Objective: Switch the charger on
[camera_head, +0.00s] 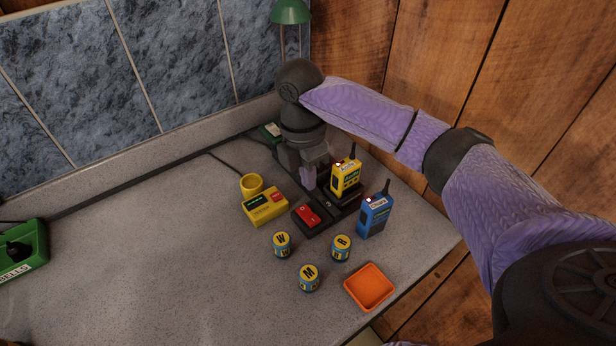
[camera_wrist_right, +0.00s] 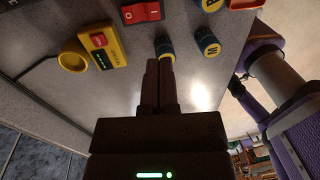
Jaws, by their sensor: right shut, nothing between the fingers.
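The charger (camera_head: 325,226) is a black base on the grey counter with a red rocker switch (camera_head: 308,214) at its near left end. The switch also shows at the top of the right wrist view (camera_wrist_right: 141,12), with white marks; which side is pressed I cannot tell. A yellow radio (camera_head: 346,178) stands upright in the charger, a small red light near its top. A blue radio (camera_head: 374,216) stands at the charger's right. My right gripper (camera_head: 309,182) is shut and empty, above and behind the switch, apart from it. My left gripper is not in view.
A yellow box (camera_head: 265,207) with a red button and a yellow cup (camera_head: 251,185) stand left of the charger. Several blue-yellow tins (camera_head: 309,278) and an orange tray (camera_head: 369,287) lie in front. A green box (camera_head: 22,251) is far left. The counter's left middle is clear.

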